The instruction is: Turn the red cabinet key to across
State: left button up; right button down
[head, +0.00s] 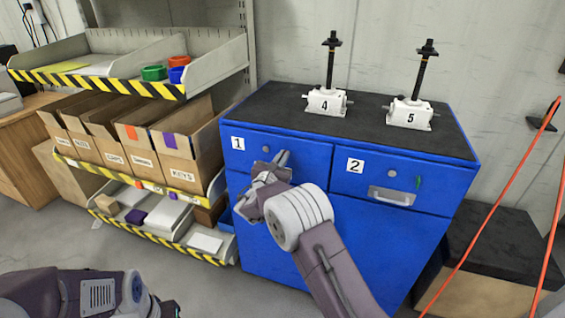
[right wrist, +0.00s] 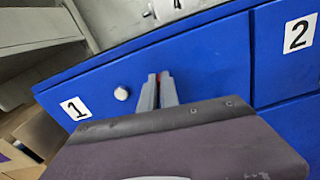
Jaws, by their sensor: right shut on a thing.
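The blue cabinet (head: 275,232) has a drawer marked 1 and a drawer marked 2. My right gripper (head: 284,156) is at the front of drawer 1, right of its round grey lock (head: 265,149). In the right wrist view its two fingers are closed together, with a thin strip of the red key (right wrist: 158,77) showing between their tips. Most of the key is hidden by the fingers, so I cannot tell its angle. My left arm is at the bottom left of the head view; its gripper (head: 166,307) is only partly in view, away from the cabinet.
Two white screw jacks, marked 4 (head: 325,102) and 5 (head: 409,114), stand on the dark cabinet top. A green key (head: 418,182) is on drawer 2 above its handle (head: 391,196). Shelves with cardboard boxes (head: 185,150) stand close on the left. Orange cords (head: 500,205) hang at the right.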

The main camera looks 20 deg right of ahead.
jog(key=shift+s+d+f+m+b, duration=0.1)
jog(key=shift+f+m+b, duration=0.05)
jog(key=shift+m+b, duration=3.25)
jog(key=shift+d+f+m+b, duration=0.15)
jog(key=shift+m+b, duration=2)
jog(key=shift+b, duration=2.6)
jog(key=shift+s+f+m+b, duration=0.1)
jog(key=shift+f+m+b, duration=0.1)
jog(key=shift+m+b, duration=3.2)
jog(key=shift+n+b, duration=0.55)
jog(key=shift+b, duration=0.15)
jog(key=shift+r, duration=0.1)
jog(key=c, duration=1.6)
grip_release()
